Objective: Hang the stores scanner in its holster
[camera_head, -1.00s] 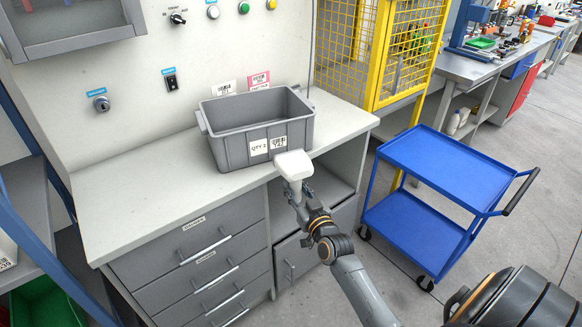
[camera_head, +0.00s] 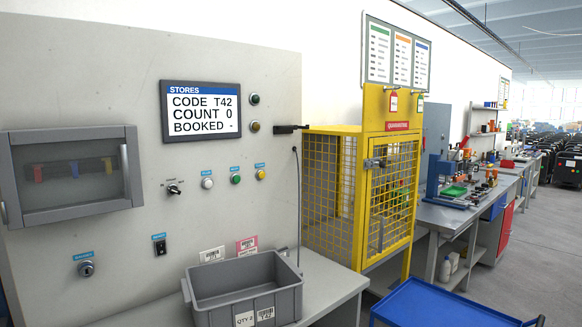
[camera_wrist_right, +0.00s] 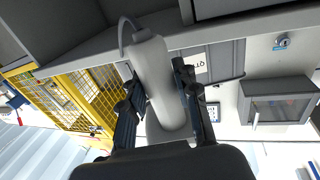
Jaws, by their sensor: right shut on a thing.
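The white scanner (camera_wrist_right: 160,85) is between the two fingers of my right gripper (camera_wrist_right: 160,70) in the right wrist view. The gripper is shut on it, and a grey cable leaves its far end. A dark bracket (camera_head: 290,129), which looks like the holster, sticks out from the right edge of the grey panel in the head view. It appears empty. A thin cable (camera_head: 298,190) hangs below it toward the bench. Neither gripper shows in the head view now. The STORES screen (camera_head: 201,109) reads CODE T42, COUNT 0, BOOKED with a dash.
A grey bin (camera_head: 245,285) labelled QTY 2 stands on the bench (camera_head: 325,284) below the panel. A yellow mesh cage (camera_head: 330,190) is right of the bracket. A blue cart (camera_head: 430,305) is at lower right. A windowed box (camera_head: 75,175) juts from the panel's left.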

